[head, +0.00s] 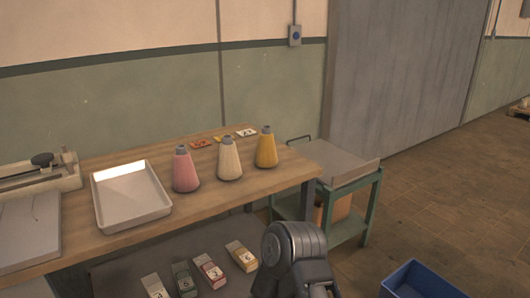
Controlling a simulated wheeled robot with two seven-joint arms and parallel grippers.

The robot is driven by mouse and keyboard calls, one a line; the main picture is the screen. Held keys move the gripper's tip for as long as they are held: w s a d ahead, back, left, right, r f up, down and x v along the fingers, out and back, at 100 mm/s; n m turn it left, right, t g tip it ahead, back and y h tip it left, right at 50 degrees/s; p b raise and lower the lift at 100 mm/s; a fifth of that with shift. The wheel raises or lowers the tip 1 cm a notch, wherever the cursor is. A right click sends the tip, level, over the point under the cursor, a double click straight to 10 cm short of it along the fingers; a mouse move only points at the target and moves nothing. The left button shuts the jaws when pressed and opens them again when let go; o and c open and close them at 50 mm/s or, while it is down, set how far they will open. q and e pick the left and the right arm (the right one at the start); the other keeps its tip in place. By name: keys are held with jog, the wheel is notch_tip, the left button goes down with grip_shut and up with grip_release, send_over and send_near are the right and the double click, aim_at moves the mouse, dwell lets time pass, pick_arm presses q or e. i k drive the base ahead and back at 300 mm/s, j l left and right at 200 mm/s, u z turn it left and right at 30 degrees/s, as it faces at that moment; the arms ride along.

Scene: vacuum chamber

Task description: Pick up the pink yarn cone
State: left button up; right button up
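The pink yarn cone (185,171) stands upright on the wooden table (255,192), just right of a white tray (152,215). A cream yarn cone (229,161) and a yellow yarn cone (266,149) stand upright to its right, in a row with small gaps. Neither of my grippers shows in the head view. A dark rounded link of one of my arms is at the bottom centre, in front of the table and apart from the cones.
Small numbered boxes (210,271) sit on the shelf below. A scale-like device (42,172) stands at the table's left end. Colored cards (200,143) lie behind the cones. A green cart (345,190) stands right of the table; a blue bin (420,280) is on the floor.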

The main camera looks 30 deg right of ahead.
aim_at(184, 179)
jog(key=i+j, duration=0.15)
jog(key=i, duration=0.25)
jog(key=i+j, duration=0.15)
jog(key=i, duration=0.25)
jog(key=i+j+z, duration=0.1)
jog(key=i, duration=0.35)
jog(key=j+z, duration=0.1)
jog(key=z, duration=1.6)
